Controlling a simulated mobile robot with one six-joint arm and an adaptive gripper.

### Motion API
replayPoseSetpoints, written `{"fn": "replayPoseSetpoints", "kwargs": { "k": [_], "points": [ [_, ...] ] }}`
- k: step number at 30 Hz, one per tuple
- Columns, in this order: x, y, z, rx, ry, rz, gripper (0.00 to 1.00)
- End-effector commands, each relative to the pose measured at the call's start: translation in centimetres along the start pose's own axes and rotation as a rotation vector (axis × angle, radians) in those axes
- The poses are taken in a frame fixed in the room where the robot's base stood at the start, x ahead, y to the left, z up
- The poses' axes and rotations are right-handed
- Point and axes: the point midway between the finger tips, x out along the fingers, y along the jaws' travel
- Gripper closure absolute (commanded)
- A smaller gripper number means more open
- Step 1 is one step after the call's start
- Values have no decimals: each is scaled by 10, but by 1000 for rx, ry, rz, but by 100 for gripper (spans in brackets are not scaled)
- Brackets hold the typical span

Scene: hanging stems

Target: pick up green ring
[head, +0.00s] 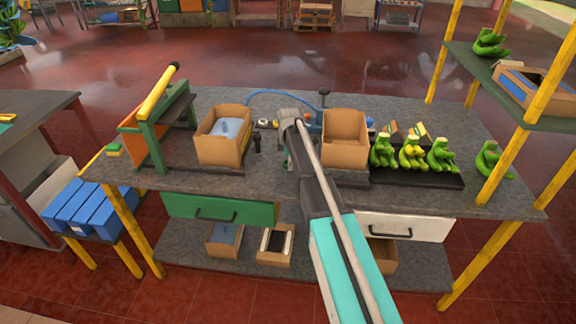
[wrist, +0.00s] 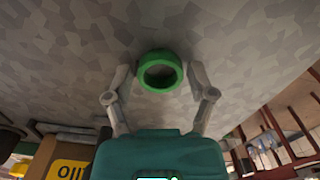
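The green ring (wrist: 156,57) shows in the wrist view, on the grey speckled worktop, with its dark opening facing my camera. My gripper (wrist: 160,74) is open, with one finger to the left of the ring and one to the right. Small gaps show between the fingertips and the ring, so I do not see it gripped. In the head view my arm reaches over the worktop (head: 300,185) and hides the gripper's tips and the ring.
In the head view, an open cardboard box (head: 345,140) stands right of my arm and another box (head: 222,137) stands to its left. Green bananas (head: 411,157) lie on a dark mat at right. A green press-like frame (head: 158,125) stands at left.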

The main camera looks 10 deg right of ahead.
Motion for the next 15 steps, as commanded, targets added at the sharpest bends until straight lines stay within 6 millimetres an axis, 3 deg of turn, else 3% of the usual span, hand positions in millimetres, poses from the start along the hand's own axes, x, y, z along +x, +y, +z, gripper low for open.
{"fn": "replayPoseSetpoints", "kwargs": {
  "k": [1,3,15],
  "points": [
    [0,0,0,0,0,0,50],
    [0,0,0,0,0,0,63],
    [-1,0,0,0,0,0,64]
  ]
}}
